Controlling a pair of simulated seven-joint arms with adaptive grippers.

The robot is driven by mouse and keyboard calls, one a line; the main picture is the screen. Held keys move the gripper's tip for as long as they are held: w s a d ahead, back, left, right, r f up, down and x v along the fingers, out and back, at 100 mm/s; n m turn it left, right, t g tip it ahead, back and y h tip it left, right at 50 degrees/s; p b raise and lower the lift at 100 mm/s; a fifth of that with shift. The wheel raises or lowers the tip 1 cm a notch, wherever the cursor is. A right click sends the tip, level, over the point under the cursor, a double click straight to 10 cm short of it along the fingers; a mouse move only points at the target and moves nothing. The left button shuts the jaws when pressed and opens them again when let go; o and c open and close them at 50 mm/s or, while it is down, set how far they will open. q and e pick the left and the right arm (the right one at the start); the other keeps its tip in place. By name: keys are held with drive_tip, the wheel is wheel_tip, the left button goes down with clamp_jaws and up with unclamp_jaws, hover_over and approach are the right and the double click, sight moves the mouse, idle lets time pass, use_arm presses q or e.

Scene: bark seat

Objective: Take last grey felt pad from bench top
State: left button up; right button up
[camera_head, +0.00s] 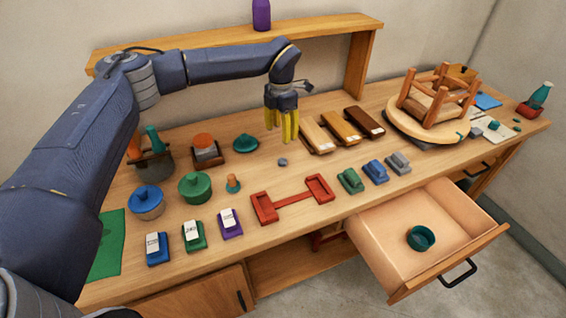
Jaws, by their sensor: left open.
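A small grey felt pad (283,162) lies on the bench top (290,182), near the middle. My left gripper (284,138) comes in from the upper left, pointing down with yellow fingers. It is open and empty, above and slightly behind the pad, and looks apart from it. The exact height of the fingertips over the bench is hard to tell. My right gripper is not in view.
Wood blocks (340,127) stand right of the gripper; a teal lid (246,143) lies left. A red frame (294,199) is in front. An upturned stool (438,98) rests on a round board at right. An open drawer (385,250) holds a teal ring (421,238).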

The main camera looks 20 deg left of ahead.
sight(282, 161)
use_arm(q)
drive_tip(key=shift+d+f, duration=0.15)
drive_tip(key=shift+f, duration=6.4)
drive_tip(key=shift+o, duration=0.2)
drive_tip(key=c, duration=1)
